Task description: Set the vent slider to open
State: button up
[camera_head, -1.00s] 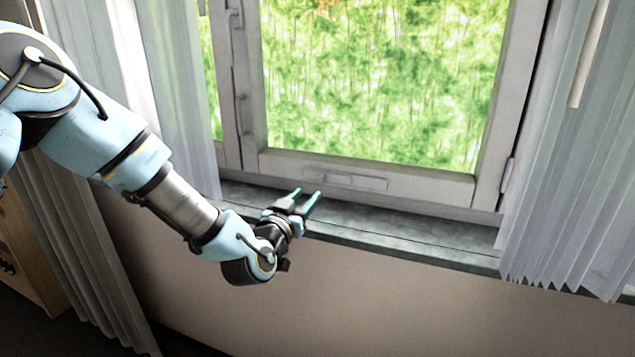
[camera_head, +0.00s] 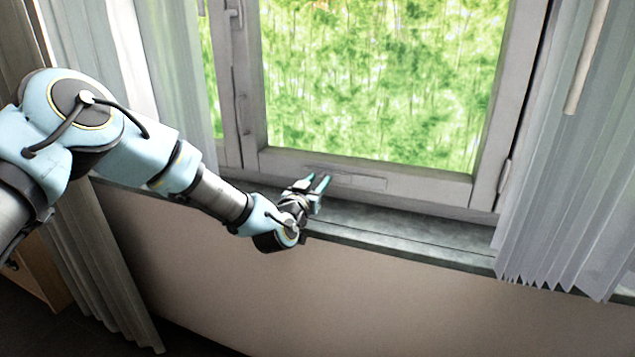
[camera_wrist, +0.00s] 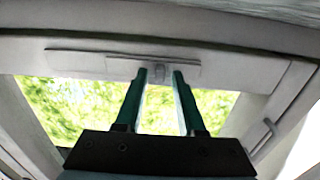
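The vent (camera_head: 362,182) is a long, low grey plate on the bottom rail of the window frame. In the wrist view the vent plate (camera_wrist: 80,63) lies across the rail, which appears above the glass there. A small pale piece, perhaps the slider knob (camera_wrist: 158,70), shows between my fingertips; its exact shape and setting are unclear. My gripper (camera_head: 318,183) is at the left part of the vent in the head view, its teal fingers parted and pointing up toward the rail. In the wrist view my gripper (camera_wrist: 160,75) is open; I cannot tell whether it touches anything.
The dark stone sill (camera_head: 400,228) runs below the window, under my gripper. A grey curtain (camera_head: 565,170) hangs at right, and another curtain (camera_head: 185,75) hangs at left behind my arm. The sill is bare to the right of my gripper.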

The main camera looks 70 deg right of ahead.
grip_shut()
dwell(1.2)
